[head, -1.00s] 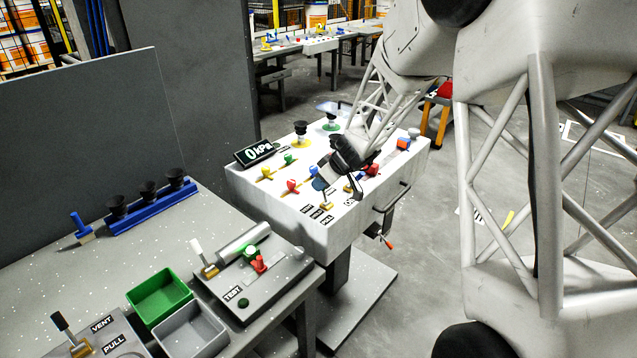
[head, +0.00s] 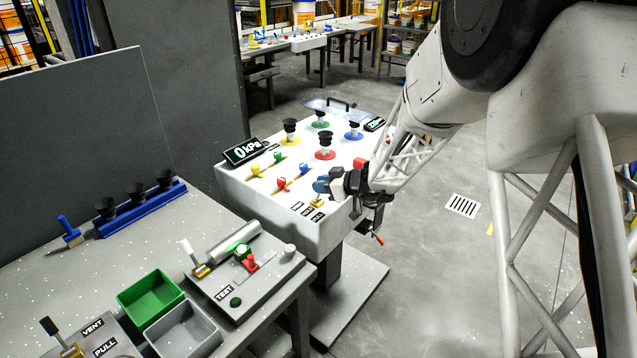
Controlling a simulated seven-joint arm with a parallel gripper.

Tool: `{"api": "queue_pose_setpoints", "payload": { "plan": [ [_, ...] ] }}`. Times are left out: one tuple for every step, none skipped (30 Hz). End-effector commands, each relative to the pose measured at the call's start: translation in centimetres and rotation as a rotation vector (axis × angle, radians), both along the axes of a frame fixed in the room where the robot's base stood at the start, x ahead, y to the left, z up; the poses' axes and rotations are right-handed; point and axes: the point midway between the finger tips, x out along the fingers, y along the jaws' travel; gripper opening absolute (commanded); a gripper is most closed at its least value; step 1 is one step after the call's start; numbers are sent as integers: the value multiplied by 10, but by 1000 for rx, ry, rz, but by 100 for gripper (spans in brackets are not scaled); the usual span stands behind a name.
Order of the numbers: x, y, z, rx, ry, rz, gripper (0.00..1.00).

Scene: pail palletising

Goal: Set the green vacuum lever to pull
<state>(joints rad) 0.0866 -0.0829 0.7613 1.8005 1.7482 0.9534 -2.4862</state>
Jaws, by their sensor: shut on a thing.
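A small green lever (head: 279,158) stands on the white console (head: 330,235), among yellow (head: 256,170), red (head: 282,184) and blue (head: 304,169) levers. My gripper (head: 335,184) is at the console's near right edge, right of these and apart from the green lever. It is shut beside a gold lever base (head: 317,202), on what looks like a blue handle (head: 321,185); the fingers hide most of it. Three small labels lie by this base, too small to read surely.
Black cups on coloured bases, such as the red one (head: 325,145), stand behind. A 0 kPa display (head: 246,150) is at the console's left corner. A grey table with a green bin (head: 150,296) and a TEST fixture (head: 248,275) fills the left foreground.

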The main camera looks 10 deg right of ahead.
Motion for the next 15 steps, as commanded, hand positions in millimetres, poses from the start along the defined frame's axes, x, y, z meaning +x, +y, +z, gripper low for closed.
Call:
{"api": "queue_pose_setpoints", "payload": {
  "plan": [
    [-2,-3,-1,21,-20,-2,0],
    [-3,-4,-1,35,-34,-2,0],
    [-4,-5,-2,52,-51,-2,0],
    [-5,-6,-2,66,-65,-3,0],
    [-6,-7,-3,79,-79,-1,0],
    [-7,-8,-4,97,-96,-2,0],
    [-8,-9,-4,110,-109,0,0],
    [-9,-10,-5,123,-121,-2,0],
    [-10,-10,-5,138,-137,-1,0],
    [-11,-11,-6,150,-149,-1,0],
    [-11,-12,-6,161,-159,-1,0],
    [-12,-13,-7,173,-174,-1,0],
    [-13,-13,-7,182,-182,-1,0],
    [-13,-14,-8,190,-189,-1,0],
    [-14,-15,-8,200,-200,-1,0]
  ]
}}
